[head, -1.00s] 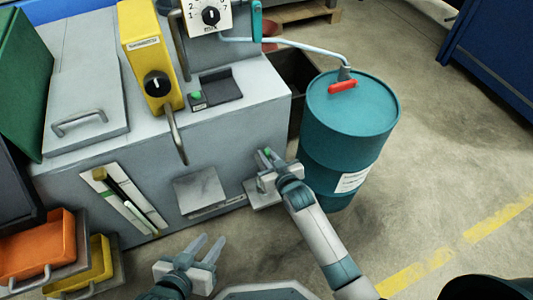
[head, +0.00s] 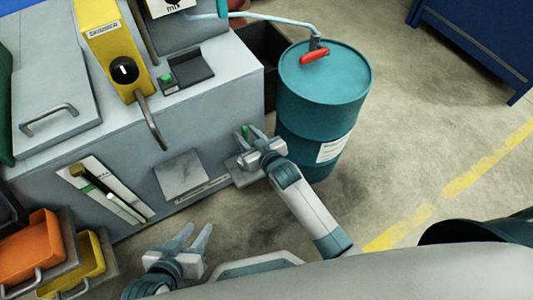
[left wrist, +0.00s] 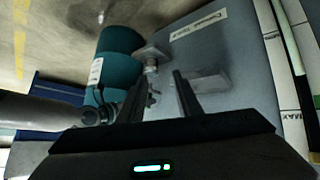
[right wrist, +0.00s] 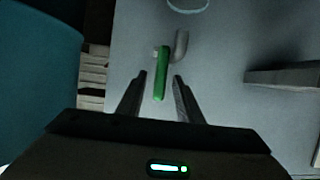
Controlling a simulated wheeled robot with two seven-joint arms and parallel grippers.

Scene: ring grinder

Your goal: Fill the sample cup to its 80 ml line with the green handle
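The green handle (right wrist: 161,73) stands beside a bent grey spout (right wrist: 180,48) in the right wrist view; it is small in the head view (head: 245,131). My right gripper (head: 254,134) is open at the grey machine's front, fingers pointing at the handle. In the right wrist view the handle lies between the fingertips, with gaps on both sides. A pale round rim (right wrist: 187,5), possibly the sample cup's, is cut off at the top; its level and 80 ml line cannot be read. My left gripper (head: 194,238) is open and empty above the floor.
A teal drum (head: 322,95) with a red lever stands right of the machine (head: 225,100). A small plate (head: 181,174) juts from the machine's front. Orange (head: 30,245) and yellow (head: 82,272) bins sit at lower left. Floor at right is open.

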